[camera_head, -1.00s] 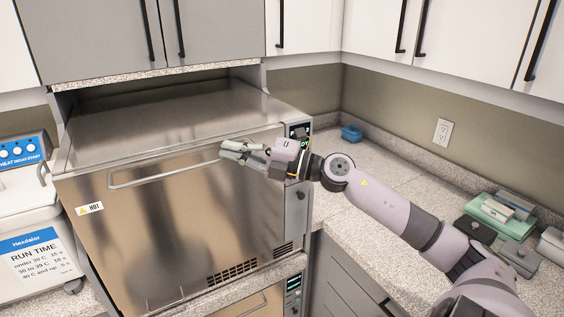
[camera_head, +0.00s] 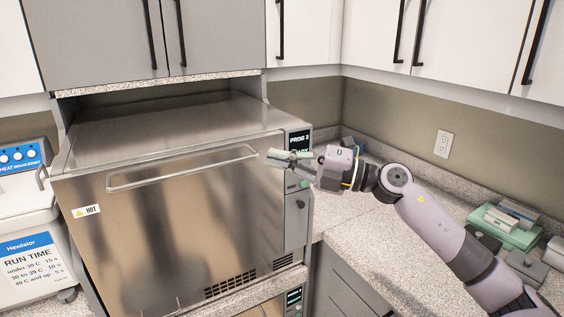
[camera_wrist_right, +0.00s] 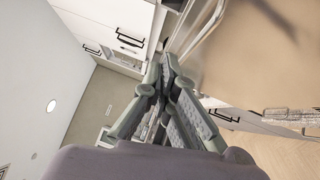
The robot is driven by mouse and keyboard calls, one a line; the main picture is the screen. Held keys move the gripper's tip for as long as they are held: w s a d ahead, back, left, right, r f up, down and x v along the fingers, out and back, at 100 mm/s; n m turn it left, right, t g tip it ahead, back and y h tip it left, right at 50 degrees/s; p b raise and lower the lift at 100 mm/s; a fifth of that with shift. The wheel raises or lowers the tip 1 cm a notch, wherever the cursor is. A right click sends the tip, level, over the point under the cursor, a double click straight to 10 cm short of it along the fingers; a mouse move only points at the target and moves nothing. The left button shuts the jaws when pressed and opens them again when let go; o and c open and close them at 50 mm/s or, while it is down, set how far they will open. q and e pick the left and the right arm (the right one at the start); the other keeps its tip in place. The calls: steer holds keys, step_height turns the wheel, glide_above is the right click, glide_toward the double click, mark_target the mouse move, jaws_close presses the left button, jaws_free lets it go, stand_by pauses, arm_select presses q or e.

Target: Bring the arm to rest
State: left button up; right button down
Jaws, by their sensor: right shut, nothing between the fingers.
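My right gripper (camera_head: 268,160) is shut and empty in the head view. It is in front of the upper right part of the autoclave (camera_head: 170,220), near the right end of the door handle (camera_head: 180,167) and left of the display panel (camera_head: 299,142). In this view its fingers overlap the panel's lower edge; I cannot tell whether they touch it. In the right wrist view the closed fingers (camera_wrist_right: 165,62) point away, with a pale bar beside them. The autoclave door is closed. My left gripper is not in view.
A counter (camera_head: 385,240) runs along the right wall under my right arm. Green and grey trays (camera_head: 506,228) lie on it at the right. A white device with a run-time sign (camera_head: 33,262) stands at the left. Cabinets (camera_head: 90,40) hang above.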

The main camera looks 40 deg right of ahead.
steer(key=shift+s, duration=0.25)
stand_by(0.4)
